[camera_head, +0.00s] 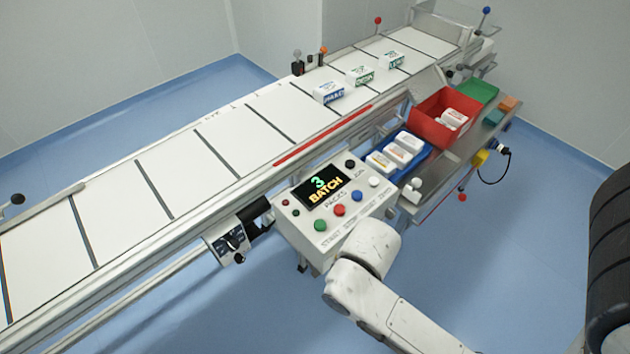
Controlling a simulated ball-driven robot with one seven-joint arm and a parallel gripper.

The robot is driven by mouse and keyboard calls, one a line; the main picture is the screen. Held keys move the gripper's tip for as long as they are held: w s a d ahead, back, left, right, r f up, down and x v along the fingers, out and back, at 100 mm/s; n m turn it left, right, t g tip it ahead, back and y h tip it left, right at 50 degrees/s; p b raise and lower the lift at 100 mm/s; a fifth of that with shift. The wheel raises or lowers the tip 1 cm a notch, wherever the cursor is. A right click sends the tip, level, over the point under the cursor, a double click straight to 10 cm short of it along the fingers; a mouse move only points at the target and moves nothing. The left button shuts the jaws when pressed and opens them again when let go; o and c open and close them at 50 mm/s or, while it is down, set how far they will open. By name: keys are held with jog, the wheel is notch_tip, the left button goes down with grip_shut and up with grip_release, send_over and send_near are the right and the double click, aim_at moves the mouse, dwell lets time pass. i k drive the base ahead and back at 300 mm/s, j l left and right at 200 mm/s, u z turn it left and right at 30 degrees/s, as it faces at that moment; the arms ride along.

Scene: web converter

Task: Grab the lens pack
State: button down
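Three small white packs stand in a row on the white conveyor belt. The nearest has a blue label (328,93), the middle one a green label (360,75), and the farthest a green label (391,62). Their lettering is too small to read surely, so I cannot tell which is the lens pack. More white packs (397,152) lie in the blue tray (410,172), and others (453,119) in the red bin (432,143). Part of my white arm shows at the lower middle, in front of the control box. My gripper's fingers are not visible.
The control box (335,215) with a "3 BATCH" display and coloured buttons stands at the belt's near side. A metal rail (325,134) with a red strip edges the belt. A green tray (478,93) sits beyond the red bin. The belt's left part is empty.

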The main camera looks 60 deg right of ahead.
aim_at(388, 61)
jog(key=z, duration=1.7)
